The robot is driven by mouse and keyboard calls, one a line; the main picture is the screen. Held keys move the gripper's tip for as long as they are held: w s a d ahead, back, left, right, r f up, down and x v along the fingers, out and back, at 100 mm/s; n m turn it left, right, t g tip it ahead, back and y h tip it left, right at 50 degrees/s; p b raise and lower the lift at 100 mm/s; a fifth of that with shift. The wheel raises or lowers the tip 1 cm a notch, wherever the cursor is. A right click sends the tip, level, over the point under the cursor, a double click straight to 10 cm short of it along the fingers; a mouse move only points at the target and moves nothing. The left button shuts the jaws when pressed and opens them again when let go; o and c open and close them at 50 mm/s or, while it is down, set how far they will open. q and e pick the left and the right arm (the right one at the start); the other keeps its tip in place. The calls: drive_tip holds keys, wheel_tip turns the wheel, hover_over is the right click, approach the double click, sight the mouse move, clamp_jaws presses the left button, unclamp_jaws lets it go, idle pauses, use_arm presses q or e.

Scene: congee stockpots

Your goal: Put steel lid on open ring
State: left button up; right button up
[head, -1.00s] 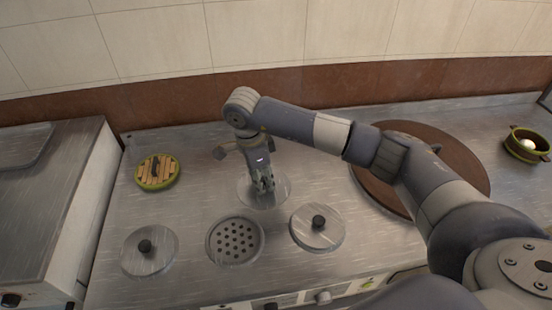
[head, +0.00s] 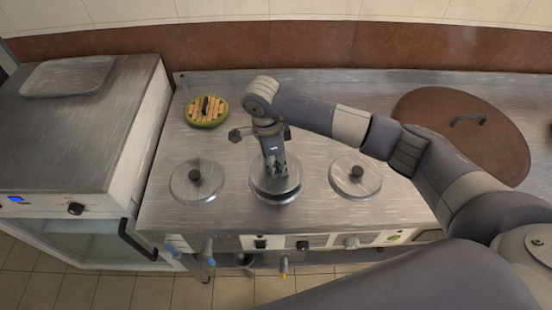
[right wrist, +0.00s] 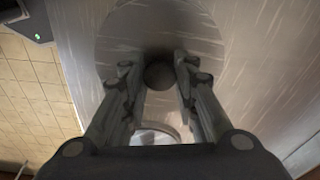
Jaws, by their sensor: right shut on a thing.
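My right gripper (head: 274,172) is shut on the dark knob of a steel lid (head: 291,187), pointing down. In the right wrist view the round knob (right wrist: 160,76) sits between the two fingers, with the lid's brushed disc (right wrist: 200,35) around it. The lid is over the spot of the open ring, between two other lids, and hides the ring's perforated opening. A second rim line shows under the lid's front edge; I cannot tell whether the lid touches the ring. My left gripper is not in view.
Knobbed steel lids lie to the left (head: 188,190) and right (head: 345,184) of the held lid. A green-rimmed wooden-slatted round piece (head: 206,111) lies at the back left. A large brown round lid (head: 475,145) is at the right. Control knobs line the cooker's front (head: 303,244).

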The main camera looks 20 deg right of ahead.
drive_tip(key=shift+f+b, duration=0.4)
drive_tip(key=shift+f, duration=0.7)
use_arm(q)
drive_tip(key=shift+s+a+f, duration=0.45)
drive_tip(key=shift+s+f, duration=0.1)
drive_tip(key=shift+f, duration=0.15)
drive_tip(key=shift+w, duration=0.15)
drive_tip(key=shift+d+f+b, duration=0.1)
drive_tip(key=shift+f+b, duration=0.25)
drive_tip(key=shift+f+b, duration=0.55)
use_arm(e)
drive_tip(key=shift+f, duration=0.6)
drive_tip(key=o, duration=0.8)
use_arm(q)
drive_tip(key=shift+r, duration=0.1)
use_arm(e)
drive_tip(key=shift+r, duration=0.1)
